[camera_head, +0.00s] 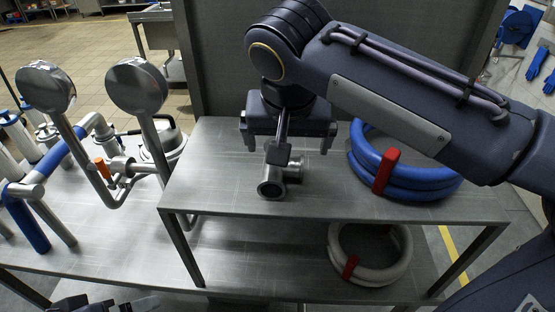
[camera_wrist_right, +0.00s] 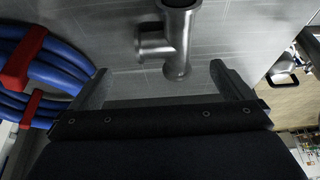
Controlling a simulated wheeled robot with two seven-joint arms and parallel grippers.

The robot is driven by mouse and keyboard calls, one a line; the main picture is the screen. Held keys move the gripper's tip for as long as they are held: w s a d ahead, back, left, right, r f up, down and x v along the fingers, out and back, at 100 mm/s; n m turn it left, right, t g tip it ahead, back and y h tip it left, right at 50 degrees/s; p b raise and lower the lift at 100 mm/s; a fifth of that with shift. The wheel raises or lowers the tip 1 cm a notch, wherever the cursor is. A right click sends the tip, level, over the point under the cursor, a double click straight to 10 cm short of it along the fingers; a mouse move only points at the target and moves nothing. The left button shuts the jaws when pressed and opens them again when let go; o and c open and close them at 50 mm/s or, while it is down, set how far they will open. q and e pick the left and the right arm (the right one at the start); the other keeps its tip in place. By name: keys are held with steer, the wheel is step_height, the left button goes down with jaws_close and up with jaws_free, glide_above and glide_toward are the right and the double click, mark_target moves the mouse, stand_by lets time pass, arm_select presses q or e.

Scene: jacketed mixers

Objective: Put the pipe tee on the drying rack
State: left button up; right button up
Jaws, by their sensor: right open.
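The pipe tee (camera_head: 272,187) is a short grey metal fitting with a side branch. It rests on the steel table top (camera_head: 225,180), one round opening facing the head camera. My right gripper (camera_head: 288,146) is open and empty, pointing down just behind and above the tee and partly covering it. In the right wrist view the tee (camera_wrist_right: 176,45) lies ahead of the open, empty jaws (camera_wrist_right: 160,85), roughly between their lines. I cannot identify a drying rack for certain.
A coiled blue hose with red straps (camera_head: 415,180) lies right of the tee and also shows in the wrist view (camera_wrist_right: 45,65). A pale hose coil (camera_head: 370,268) lies on the lower shelf.

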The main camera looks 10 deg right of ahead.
steer(key=shift+d+f, duration=0.1)
steer(key=shift+f, duration=0.4)
steer(key=x, duration=0.5)
steer(key=shift+p, duration=0.35)
steer(key=c, duration=1.1)
steer(key=shift+r, duration=0.1)
steer(key=shift+c, duration=0.9)
steer(key=shift+w+r, duration=0.1)
steer(key=shift+r, duration=0.05)
